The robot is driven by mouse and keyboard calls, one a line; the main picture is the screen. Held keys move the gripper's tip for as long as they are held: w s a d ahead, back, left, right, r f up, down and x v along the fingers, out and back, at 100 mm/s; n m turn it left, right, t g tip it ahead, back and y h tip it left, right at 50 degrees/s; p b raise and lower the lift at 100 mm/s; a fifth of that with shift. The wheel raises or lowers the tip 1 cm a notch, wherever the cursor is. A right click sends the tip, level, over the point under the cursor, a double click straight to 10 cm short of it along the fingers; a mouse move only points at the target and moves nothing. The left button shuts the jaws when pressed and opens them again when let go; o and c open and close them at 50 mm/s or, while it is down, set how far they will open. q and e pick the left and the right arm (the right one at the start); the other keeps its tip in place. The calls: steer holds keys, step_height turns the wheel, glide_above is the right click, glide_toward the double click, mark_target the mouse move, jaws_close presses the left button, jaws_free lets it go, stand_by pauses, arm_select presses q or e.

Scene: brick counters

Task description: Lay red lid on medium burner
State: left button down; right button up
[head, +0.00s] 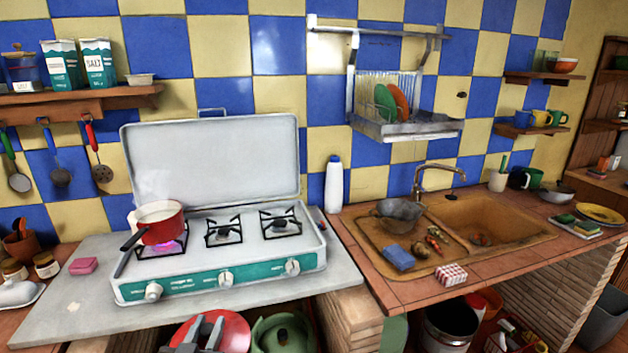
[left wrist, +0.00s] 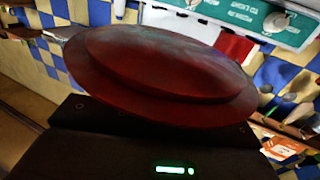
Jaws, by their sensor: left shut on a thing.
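The red lid (head: 232,327) is low in front of the stove, at the bottom of the head view. My left gripper (head: 208,334) is shut on the red lid. In the left wrist view the lid (left wrist: 160,65) fills the middle, and the fingertips are hidden. The stove (head: 222,275) has three burners in a row. The middle burner (head: 223,232) and right burner (head: 280,223) are bare. A red pot (head: 161,224) stands on the left burner, over a blue-violet flame. I cannot tell by size which burner is medium. My right gripper is not in view.
The stove's raised cover (head: 212,160) stands behind the burners. A pink sponge (head: 83,266) lies left of the stove, and a white bottle (head: 334,184) stands to its right. A green pot (head: 272,338) is below the counter edge. The grey counter (head: 70,308) is mostly clear in front.

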arm_select(q)
steer(key=s+d+r+m+g+h, duration=0.1)
steer(key=d+r+m+g+h, duration=0.1)
steer(key=d+m+h, duration=0.2)
steer(key=s+d+r+m+g+h, duration=0.2)
steer(key=d+m+h, duration=0.2)
steer(key=d+h, duration=0.3)
steer(key=d, duration=0.4)
steer(key=shift+r+h, duration=0.3)
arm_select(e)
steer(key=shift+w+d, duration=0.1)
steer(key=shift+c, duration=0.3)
